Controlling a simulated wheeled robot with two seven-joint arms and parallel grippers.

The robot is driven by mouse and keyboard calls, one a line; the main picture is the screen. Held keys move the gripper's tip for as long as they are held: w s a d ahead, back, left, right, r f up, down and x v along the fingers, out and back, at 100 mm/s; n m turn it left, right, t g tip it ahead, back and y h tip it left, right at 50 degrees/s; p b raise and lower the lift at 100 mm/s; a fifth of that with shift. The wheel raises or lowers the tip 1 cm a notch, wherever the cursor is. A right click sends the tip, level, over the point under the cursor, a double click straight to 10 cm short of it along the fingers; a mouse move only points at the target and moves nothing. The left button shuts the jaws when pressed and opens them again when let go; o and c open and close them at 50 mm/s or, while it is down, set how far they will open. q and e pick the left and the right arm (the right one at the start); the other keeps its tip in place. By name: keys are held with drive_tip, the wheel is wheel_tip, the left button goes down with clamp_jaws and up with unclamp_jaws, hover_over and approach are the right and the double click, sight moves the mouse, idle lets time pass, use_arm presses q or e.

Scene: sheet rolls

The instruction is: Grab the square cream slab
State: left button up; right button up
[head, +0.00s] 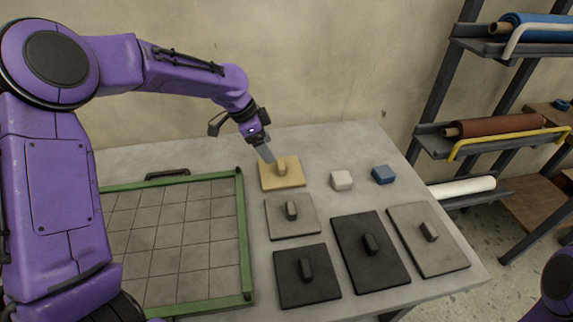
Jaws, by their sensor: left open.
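The square cream slab (293,181) lies flat at the back middle of the table, with a small upright handle (282,168) at its centre. My left gripper (266,155) comes in from the upper left, its fingers pointing down toward the slab's back left part. The gripper is open, close to the handle; I cannot tell whether it touches the slab. Only a purple piece of my right arm shows at the lower right edge; its gripper is out of view.
A green-framed grid tray (247,240) lies at left. A light grey slab (275,225), black slabs (290,290) (350,240) and a larger grey slab (415,220) lie nearer. A rack with rolls (500,126) stands beyond.

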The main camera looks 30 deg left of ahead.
sight(280, 164)
use_arm(q)
drive_tip(key=shift+s+x, duration=0.25)
drive_tip(key=shift+x, duration=0.85)
drive_tip(key=x, duration=0.3)
drive_tip(key=w+x, duration=0.1)
drive_tip(key=x, duration=0.1)
drive_tip(key=shift+d+f+p, duration=0.2)
drive_tip(key=shift+d+p, duration=0.1)
drive_tip(key=shift+p, duration=0.1)
drive_tip(key=c, duration=1.4)
drive_tip(key=shift+r, duration=0.1)
